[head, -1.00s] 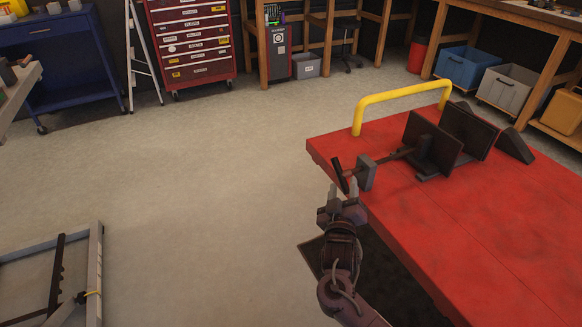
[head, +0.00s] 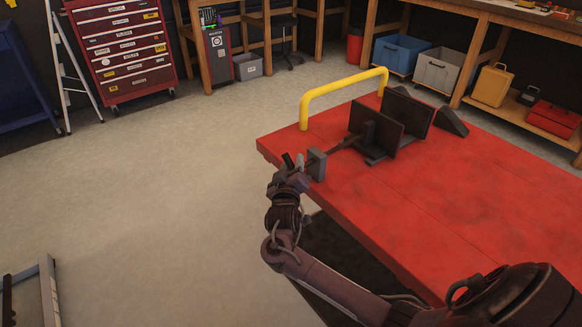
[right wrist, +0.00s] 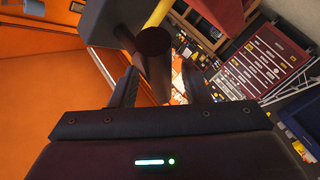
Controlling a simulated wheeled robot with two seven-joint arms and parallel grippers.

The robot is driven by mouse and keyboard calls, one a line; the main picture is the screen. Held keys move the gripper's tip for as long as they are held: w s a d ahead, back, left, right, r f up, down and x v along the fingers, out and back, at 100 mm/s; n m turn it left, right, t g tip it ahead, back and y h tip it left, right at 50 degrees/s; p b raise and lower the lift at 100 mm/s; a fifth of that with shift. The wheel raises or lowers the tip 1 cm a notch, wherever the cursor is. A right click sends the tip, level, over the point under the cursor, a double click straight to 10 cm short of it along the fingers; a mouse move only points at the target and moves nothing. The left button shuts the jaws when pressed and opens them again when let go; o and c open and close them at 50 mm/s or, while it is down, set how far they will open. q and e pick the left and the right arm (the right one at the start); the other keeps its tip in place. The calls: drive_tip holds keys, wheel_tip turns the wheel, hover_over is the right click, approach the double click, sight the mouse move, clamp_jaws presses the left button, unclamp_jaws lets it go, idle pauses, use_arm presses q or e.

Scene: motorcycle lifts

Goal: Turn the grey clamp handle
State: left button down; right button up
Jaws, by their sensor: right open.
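The clamp (head: 376,132) with dark upright jaw plates is fixed on the red lift table. Its screw rod runs left to a grey block (head: 316,164) at the table edge. The clamp handle (head: 288,160), a short dark bar, stands just left of that block, tilted. My right gripper (head: 294,172) is at the handle, with its fingers partly hidden. In the right wrist view the open fingers (right wrist: 163,82) show, and the handle's round dark end (right wrist: 154,42) lies ahead of the gap between them. I cannot tell whether they touch it. My left gripper is not in view.
A yellow hoop rail (head: 343,92) rises from the far edge of the red table (head: 440,200). A red tool chest (head: 120,50) and workbenches stand at the back. A metal frame (head: 48,290) is at lower left.

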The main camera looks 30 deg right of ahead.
drive_tip(key=c, duration=0.9)
clamp_jaws()
drive_tip(key=shift+f, duration=0.15)
